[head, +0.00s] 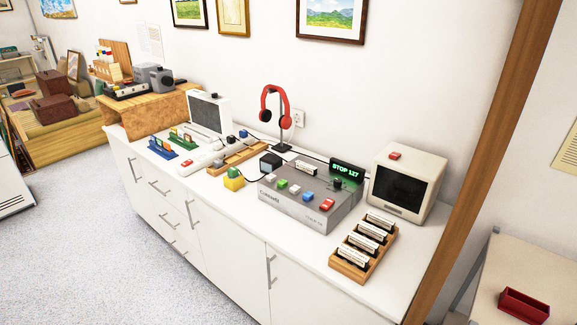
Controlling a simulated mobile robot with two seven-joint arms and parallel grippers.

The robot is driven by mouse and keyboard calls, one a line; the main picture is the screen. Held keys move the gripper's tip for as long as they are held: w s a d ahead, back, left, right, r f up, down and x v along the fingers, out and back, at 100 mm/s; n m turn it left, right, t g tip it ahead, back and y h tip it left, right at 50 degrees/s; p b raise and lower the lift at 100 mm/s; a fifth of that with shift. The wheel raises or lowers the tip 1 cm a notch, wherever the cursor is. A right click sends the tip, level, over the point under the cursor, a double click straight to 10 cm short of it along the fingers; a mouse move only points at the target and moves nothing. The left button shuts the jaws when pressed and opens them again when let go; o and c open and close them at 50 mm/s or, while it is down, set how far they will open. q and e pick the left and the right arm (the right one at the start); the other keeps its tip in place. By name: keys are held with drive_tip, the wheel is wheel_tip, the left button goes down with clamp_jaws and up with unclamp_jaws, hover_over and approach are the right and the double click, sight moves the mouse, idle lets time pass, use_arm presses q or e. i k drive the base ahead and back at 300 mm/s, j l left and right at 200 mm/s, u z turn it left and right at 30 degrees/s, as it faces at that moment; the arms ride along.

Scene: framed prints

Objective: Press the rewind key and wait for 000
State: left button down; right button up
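A grey tape deck (308,207) sits on the white counter. Its top carries a row of coloured keys: a green key (282,183), a blue key (308,197), a red key (327,204) and pale ones. I cannot read which key is rewind. A small black display (346,171) at the deck's back right shows "STOP 127" in green. Neither of my grippers is in the head view.
A wooden rack of cassettes (349,264) and a cream monitor (405,184) stand right of the deck. Red headphones (276,104) hang on a stand behind it. Grey floor (90,250) lies open before the white counter (300,268).

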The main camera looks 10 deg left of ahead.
sight(270, 178)
drive_tip(key=i+j+z, duration=0.45)
drive_tip(key=i+j, duration=0.2)
drive_tip(key=j, duration=0.15)
drive_tip(key=i+j+z, duration=0.25)
drive_tip(key=j, duration=0.2)
drive_tip(key=i, duration=0.05)
